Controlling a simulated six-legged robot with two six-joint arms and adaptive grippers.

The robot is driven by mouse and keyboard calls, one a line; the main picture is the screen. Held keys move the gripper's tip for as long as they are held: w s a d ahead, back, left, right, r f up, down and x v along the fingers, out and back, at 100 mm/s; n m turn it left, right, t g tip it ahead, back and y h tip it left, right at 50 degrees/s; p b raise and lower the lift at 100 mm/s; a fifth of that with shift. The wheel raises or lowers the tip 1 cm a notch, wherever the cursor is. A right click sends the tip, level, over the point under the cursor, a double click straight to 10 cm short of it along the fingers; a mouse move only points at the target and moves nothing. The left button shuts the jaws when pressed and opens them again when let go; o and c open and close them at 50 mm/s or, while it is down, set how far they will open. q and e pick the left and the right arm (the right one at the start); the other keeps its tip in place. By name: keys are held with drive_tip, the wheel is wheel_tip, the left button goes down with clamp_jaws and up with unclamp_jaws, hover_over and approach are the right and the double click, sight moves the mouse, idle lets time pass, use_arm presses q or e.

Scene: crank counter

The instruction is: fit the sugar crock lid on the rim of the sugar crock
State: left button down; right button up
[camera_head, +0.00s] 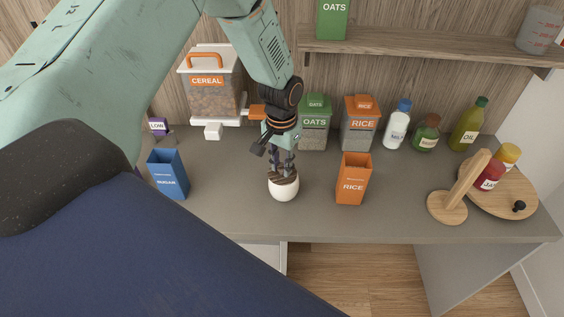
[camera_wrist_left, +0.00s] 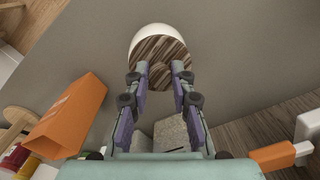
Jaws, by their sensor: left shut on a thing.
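The sugar crock (camera_head: 284,190) is a small white rounded pot standing on the counter near the front edge, below my left gripper. The sugar crock lid (camera_head: 285,176) is a round disc with dark and light brown wood stripes, at the top of the crock. My left gripper (camera_head: 284,163) points down and is shut on the lid. In the left wrist view the fingers (camera_wrist_left: 160,82) hold the lid (camera_wrist_left: 158,52), and the white crock (camera_wrist_left: 143,34) shows past its far and left edge. I cannot tell whether the lid touches the rim. My right gripper is not in view.
An orange rice box (camera_head: 352,182) stands right of the crock, a blue sugar box (camera_head: 168,175) left. Behind are a cereal dispenser (camera_head: 212,90), oats (camera_head: 313,135) and rice (camera_head: 360,134) canisters and bottles. A wooden stand (camera_head: 447,206) is at right. Counter beside the crock is clear.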

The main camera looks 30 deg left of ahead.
use_arm(q)
drive_tip(key=shift+f, duration=0.2)
drive_tip(key=shift+d, duration=0.15)
drive_tip(key=c, duration=1.6)
unclamp_jaws()
drive_tip(key=o, duration=0.5)
drive_tip(key=shift+o, duration=0.2)
